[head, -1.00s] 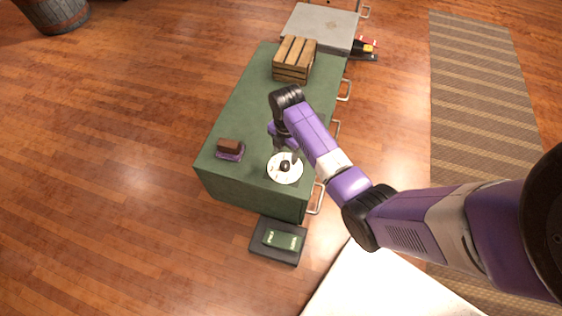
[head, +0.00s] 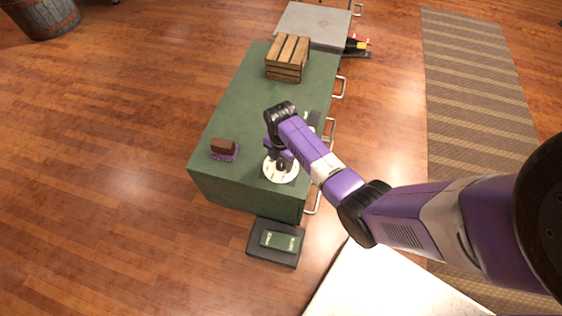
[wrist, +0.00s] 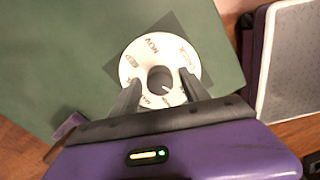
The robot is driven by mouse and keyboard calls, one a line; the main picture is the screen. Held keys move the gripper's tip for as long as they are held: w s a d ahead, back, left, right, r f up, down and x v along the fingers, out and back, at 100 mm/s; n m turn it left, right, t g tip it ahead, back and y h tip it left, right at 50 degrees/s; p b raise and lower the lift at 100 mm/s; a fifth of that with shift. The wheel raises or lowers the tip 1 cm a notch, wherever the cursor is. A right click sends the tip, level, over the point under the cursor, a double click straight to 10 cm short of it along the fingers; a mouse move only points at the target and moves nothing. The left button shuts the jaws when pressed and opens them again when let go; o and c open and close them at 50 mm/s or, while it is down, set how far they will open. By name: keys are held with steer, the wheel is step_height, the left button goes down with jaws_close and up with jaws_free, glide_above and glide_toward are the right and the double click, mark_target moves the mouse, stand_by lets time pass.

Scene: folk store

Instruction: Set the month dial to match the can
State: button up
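The month dial is a round white disc (head: 270,174) with dark lettering at the near end of the green counter; it also shows in the wrist view (wrist: 150,46). Its dark centre knob (wrist: 160,79) has a small light mark pointing toward the lower right. My gripper (head: 281,163) is down over the dial. In the wrist view my gripper (wrist: 159,88) is open, with one finger on each side of the knob. Gaps show between fingers and knob; I cannot tell whether either touches. The lettering is too small to read surely. I cannot pick out a can.
A brown block on a purple base (head: 224,150) stands left of the dial. A wooden crate (head: 288,58) is farther back on the green counter (head: 235,110). A black box with green panels (head: 275,243) lies beyond the counter's near end. Handles line the right side.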

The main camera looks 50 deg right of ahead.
jaws_close()
